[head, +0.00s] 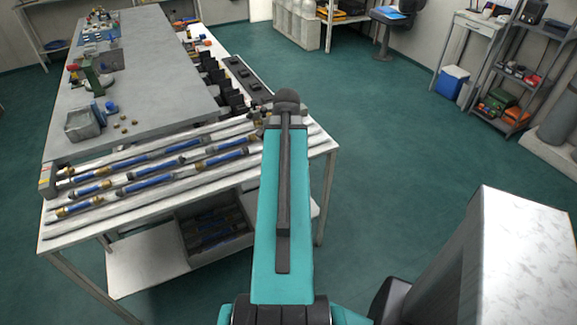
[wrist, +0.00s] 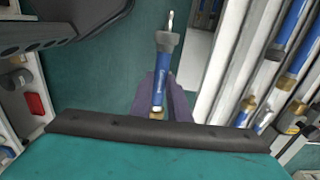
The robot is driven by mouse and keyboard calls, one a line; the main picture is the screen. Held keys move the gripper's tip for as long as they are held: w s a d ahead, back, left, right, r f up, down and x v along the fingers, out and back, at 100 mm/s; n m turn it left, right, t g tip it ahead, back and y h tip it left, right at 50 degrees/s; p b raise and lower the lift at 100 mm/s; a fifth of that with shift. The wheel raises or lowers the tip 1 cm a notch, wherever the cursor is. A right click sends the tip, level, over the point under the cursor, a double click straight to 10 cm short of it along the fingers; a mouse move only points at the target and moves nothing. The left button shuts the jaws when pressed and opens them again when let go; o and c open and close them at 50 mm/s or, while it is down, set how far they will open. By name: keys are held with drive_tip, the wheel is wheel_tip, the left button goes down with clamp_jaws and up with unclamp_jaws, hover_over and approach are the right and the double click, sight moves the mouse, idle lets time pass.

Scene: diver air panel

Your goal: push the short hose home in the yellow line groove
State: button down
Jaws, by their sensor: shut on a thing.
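My gripper (wrist: 160,100) is shut on a short blue hose (wrist: 162,77). The hose has a dark grey collar and a metal tip at its upper end, and a brass fitting near the fingers. The floor shows behind it, left of the grooved rack in the wrist view. In the head view my arm hides the gripper and the held hose. The grooved rack (wrist: 226,88) has pale parallel rails and also shows on the table in the head view (head: 205,178). I cannot tell which groove is the yellow line's.
Several blue hoses with brass fittings lie in the rack, such as one in the head view (head: 150,181). A grey panel (head: 150,65) bears fittings behind it. A dark bin (head: 215,229) stands on the lower shelf.

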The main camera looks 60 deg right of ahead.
drive_tip(key=shift+r+p, duration=1.8)
drive_tip(key=shift+r, duration=0.7)
drive_tip(key=shift+w, duration=0.1)
